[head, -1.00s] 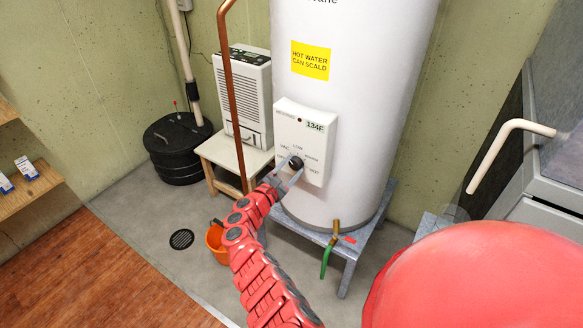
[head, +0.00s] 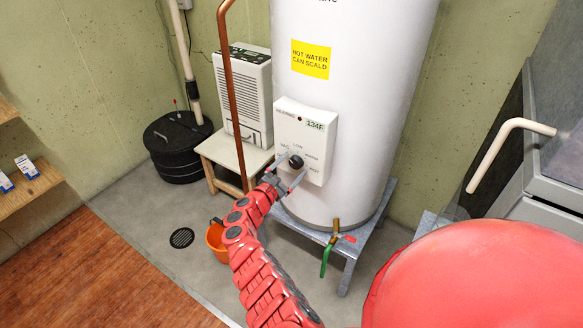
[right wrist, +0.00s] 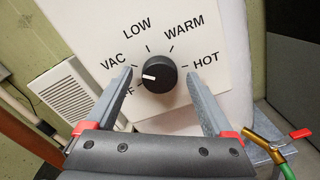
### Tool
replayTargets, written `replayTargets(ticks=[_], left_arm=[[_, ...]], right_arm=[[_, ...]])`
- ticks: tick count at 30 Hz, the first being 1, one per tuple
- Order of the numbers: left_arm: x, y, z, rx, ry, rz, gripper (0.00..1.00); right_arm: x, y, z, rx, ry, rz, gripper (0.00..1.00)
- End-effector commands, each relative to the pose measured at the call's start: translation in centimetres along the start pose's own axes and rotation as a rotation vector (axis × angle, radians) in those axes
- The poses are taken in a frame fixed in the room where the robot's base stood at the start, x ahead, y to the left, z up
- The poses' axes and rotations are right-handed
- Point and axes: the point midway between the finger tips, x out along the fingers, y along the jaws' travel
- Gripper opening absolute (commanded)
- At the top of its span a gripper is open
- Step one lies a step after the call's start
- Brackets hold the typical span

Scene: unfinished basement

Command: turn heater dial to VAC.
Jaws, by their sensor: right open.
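The white water heater (head: 345,125) stands upright on a grey metal stand and carries a white control box (head: 312,138). The box has a black dial (head: 296,161) with labels for VAC, LOW, WARM and HOT, and a partly hidden label ending in F. In the right wrist view the dial (right wrist: 159,74) has a white pointer aimed left, between the VAC mark and the partly hidden label's mark. My right gripper (right wrist: 159,82) is open, with one finger on each side of the dial and gaps showing between. My left gripper is not in view.
A copper pipe (head: 232,95) runs just left of the heater. A dehumidifier (head: 243,95) stands on a small wooden stool behind it. A drain valve with a green hose (head: 326,260) sits below the box. An orange bucket (head: 216,240) is on the floor.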

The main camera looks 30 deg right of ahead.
Motion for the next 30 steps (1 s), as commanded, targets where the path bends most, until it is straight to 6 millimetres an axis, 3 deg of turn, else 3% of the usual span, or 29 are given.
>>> replayTargets(ticks=[7, 12, 21, 30], left_arm=[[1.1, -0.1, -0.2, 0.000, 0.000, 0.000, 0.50], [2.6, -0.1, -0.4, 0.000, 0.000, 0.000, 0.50], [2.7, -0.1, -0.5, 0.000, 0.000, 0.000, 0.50], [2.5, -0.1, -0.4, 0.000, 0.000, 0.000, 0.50]], right_arm=[[-1.9, 0.3, 0.2, 0.000, 0.001, 0.006, 0.87], [-5.8, 0.4, 0.3, -0.002, 0.003, 0.011, 0.87], [-13.3, 0.2, -0.2, 0.003, 0.005, 0.007, 0.87], [-17.2, 0.0, -0.1, 0.000, 0.001, 0.001, 0.87]])
